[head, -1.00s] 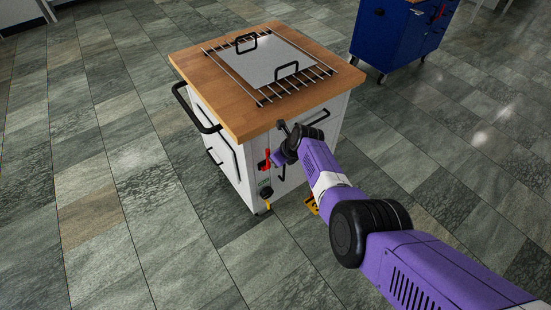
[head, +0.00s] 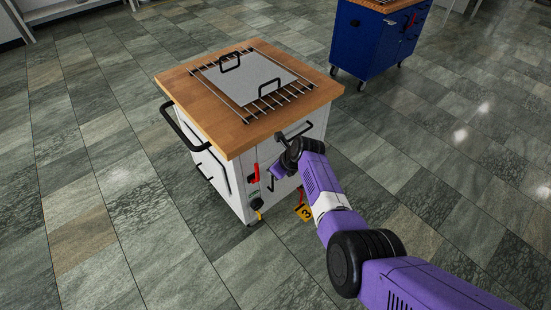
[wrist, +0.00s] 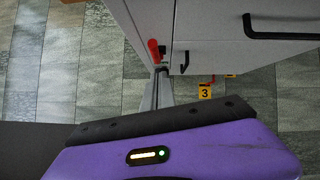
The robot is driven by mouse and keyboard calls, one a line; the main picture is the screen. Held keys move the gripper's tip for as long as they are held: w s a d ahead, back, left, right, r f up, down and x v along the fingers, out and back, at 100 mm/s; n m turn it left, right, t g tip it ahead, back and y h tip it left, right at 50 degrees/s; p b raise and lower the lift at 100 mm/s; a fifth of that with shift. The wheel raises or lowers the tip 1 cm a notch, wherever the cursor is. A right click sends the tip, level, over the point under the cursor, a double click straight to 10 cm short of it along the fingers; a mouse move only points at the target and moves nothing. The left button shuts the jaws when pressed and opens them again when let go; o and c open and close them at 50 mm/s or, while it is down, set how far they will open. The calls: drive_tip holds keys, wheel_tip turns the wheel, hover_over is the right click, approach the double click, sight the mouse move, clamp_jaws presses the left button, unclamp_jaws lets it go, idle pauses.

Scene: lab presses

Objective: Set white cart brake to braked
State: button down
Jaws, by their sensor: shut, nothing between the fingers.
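The white cart (head: 224,174) stands in the middle of the head view, with a wooden top. A red lever (head: 255,173) sits upright on its near face, beside a green label and above a dark knob. It also shows in the wrist view (wrist: 154,50), beyond the fingertips. My gripper (head: 271,183) is to the right of the red lever in the head view, close to the face. In the wrist view my gripper (wrist: 161,72) is shut and empty, its tips just below the lever. I cannot tell whether they touch the cart. My wrist hides part of that face.
A wire rack with a grey plate (head: 250,78) lies on the cart's top. Black handles (wrist: 250,30) stick out from its sides. A yellow tag marked 3 (head: 304,213) is low at the cart's right. A blue cart (head: 367,40) stands behind. Open tiled floor surrounds them.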

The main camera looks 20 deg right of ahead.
drive_tip(key=r, duration=0.1)
drive_tip(key=s+r, duration=0.1)
drive_tip(key=r, duration=0.1)
drive_tip(key=r+p, duration=0.1)
drive_tip(key=r, duration=0.1)
drive_tip(key=shift+s+d, duration=0.15)
drive_tip(key=shift+d, duration=0.2)
